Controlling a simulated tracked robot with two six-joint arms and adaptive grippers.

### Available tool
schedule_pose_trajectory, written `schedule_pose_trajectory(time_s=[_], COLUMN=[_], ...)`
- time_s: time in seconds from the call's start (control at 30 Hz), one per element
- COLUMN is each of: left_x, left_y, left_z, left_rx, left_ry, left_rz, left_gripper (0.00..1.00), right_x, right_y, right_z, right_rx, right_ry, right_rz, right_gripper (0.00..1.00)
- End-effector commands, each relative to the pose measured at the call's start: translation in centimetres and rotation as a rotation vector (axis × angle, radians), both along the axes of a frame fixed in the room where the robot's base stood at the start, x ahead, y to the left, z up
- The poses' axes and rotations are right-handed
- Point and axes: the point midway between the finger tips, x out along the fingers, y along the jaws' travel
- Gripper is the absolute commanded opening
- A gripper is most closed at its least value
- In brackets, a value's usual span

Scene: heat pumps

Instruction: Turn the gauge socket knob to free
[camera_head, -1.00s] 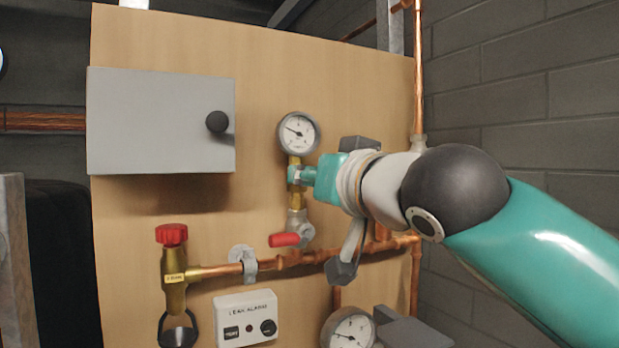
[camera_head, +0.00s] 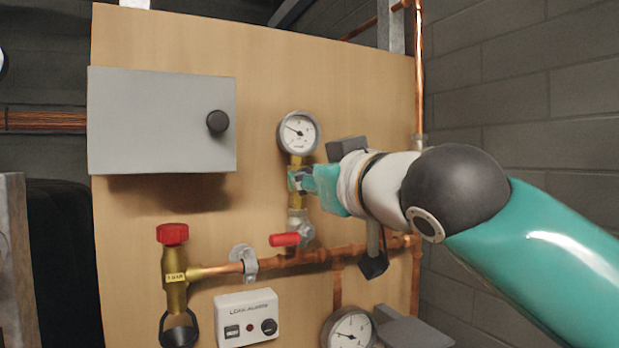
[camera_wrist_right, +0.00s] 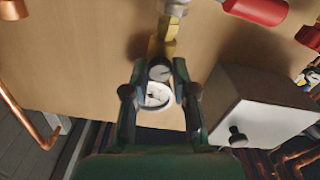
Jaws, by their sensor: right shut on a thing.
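The pressure gauge (camera_head: 298,132) with a white dial stands on a brass socket fitting (camera_head: 296,160) on the wooden board. My right gripper (camera_head: 299,180) reaches in from the right and is shut on the gauge socket knob, just below the gauge. The fingers mostly hide the knob in the head view. In the right wrist view, which is upside down to the head view, the small grey knob (camera_wrist_right: 160,69) sits between the two fingertips with the gauge (camera_wrist_right: 157,96) beyond it. I cannot read the knob's markings. My left gripper is not in view.
A red-handled valve (camera_head: 285,240) sits just below on the same riser, above the copper pipe (camera_head: 325,254). A grey cabinet (camera_head: 160,120) with a black knob is left. A red-capped brass valve (camera_head: 173,265), leak alarm box (camera_head: 247,318) and second gauge (camera_head: 349,330) are lower.

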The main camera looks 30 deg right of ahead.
Motion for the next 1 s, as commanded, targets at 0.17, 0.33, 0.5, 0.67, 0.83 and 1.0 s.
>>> schedule_pose_trajectory(time_s=[0.17,0.33,0.5,0.67,0.83,1.0], left_x=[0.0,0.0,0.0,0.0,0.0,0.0], left_y=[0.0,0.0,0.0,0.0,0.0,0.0], left_z=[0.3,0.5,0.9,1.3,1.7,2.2], left_rx=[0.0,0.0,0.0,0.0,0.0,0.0], left_ry=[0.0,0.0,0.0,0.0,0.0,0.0], left_rz=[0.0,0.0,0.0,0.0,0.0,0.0], left_gripper=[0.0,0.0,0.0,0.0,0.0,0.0], right_x=[0.0,0.0,0.0,0.0,0.0,0.0], right_y=[0.0,0.1,0.1,0.1,0.2,0.2], right_z=[0.1,0.1,0.1,0.1,0.1,0.0], right_rx=[-0.169,-0.331,-0.491,-0.644,-0.805,-0.967], right_ry=[0.008,0.018,0.027,0.036,0.046,0.057], right_rz=[0.001,0.001,0.001,0.001,0.002,0.003], right_gripper=[0.0,0.0,0.0,0.0,0.0,0.0])
